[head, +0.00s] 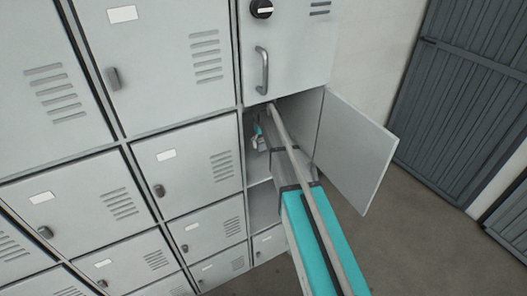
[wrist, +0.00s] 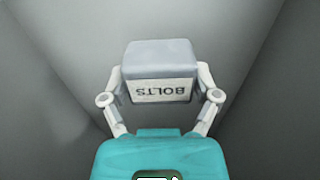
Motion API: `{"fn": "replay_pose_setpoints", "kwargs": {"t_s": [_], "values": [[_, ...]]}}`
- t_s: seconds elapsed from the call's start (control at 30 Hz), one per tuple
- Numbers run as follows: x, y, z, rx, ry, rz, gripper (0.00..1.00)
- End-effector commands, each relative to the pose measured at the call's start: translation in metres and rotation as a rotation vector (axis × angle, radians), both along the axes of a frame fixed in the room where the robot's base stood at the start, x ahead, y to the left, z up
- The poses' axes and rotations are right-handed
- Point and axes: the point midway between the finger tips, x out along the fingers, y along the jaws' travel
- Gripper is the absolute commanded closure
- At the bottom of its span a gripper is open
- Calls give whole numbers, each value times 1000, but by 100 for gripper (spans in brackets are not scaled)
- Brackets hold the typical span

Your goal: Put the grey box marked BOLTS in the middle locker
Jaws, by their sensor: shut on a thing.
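The grey box marked BOLTS (wrist: 160,60) is held between the two fingers of my gripper (wrist: 160,92) in the wrist view. Its label reads upside down there. Grey walls surround it on both sides. In the head view my arm reaches into an open locker (head: 318,118) in the right column, below a locker with a bar handle. A small part of my gripper (head: 258,139) shows inside the opening at its left. The box is mostly hidden or too small to make out in the head view. I cannot tell whether it touches a locker surface.
The open locker door (head: 352,150) stands out to the right of my arm. Below is another open compartment (head: 263,205). Shut grey lockers (head: 190,165) fill the left. A dark ribbed door (head: 465,95) stands at the right, with bare floor (head: 430,235) before it.

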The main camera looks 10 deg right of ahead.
Motion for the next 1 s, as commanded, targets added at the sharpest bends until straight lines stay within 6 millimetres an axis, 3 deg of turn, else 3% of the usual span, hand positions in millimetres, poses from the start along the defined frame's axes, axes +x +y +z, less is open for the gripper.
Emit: {"fn": "replay_pose_setpoints", "kwargs": {"t_s": [0.37,1.0], "values": [[0,1,-1,0,0,1,75],[4,2,-39,0,0,2,75]]}}
